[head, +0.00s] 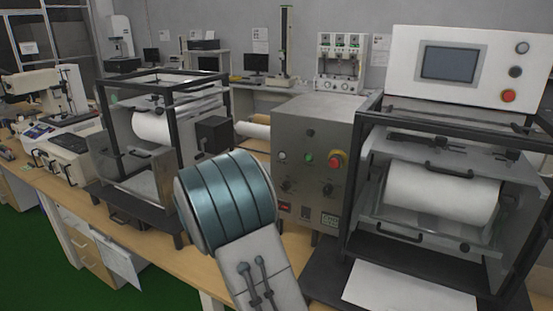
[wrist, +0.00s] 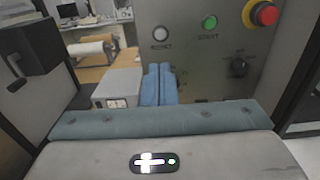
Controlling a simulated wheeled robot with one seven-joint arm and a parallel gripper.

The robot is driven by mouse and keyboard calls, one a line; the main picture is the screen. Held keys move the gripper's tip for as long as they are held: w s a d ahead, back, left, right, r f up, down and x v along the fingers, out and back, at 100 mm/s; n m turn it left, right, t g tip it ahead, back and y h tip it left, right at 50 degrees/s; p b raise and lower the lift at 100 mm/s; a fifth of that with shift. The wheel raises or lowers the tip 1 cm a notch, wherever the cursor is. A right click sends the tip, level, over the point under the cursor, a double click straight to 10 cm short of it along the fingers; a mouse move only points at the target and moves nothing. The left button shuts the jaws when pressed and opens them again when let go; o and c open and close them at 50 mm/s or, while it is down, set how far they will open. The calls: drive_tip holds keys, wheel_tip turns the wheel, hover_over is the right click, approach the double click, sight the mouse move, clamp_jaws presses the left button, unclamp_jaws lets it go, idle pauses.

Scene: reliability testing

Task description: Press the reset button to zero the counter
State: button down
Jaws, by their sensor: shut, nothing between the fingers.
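The white reset button (wrist: 160,34) is on the upper left of a grey control panel (wrist: 195,50), with lettering below it. In the head view the same reset button (head: 282,156) sits left of a green button (head: 308,157). My gripper (wrist: 159,68) is shut and empty in the wrist view, its blue fingers close together. The fingertips appear below the reset button in the picture; I see no contact. In the head view my arm hides the gripper. A small rectangular plate (head: 329,219) is low on the panel; I cannot read it or tell if it is the counter.
A red stop button with a yellow collar (wrist: 262,13) and a black knob (wrist: 238,66) are to the right on the panel. A framed machine with a white roll (head: 440,197) stands right of the panel, and another black-framed machine (head: 165,75) stands left.

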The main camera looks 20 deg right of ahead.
drive_tip(key=p, duration=0.4)
approach(280, 156)
drive_tip(key=x, duration=0.7)
drive_tip(key=shift+s+d, duration=0.15)
drive_tip(key=shift+s, duration=0.15)
drive_tip(key=shift+w, duration=0.15)
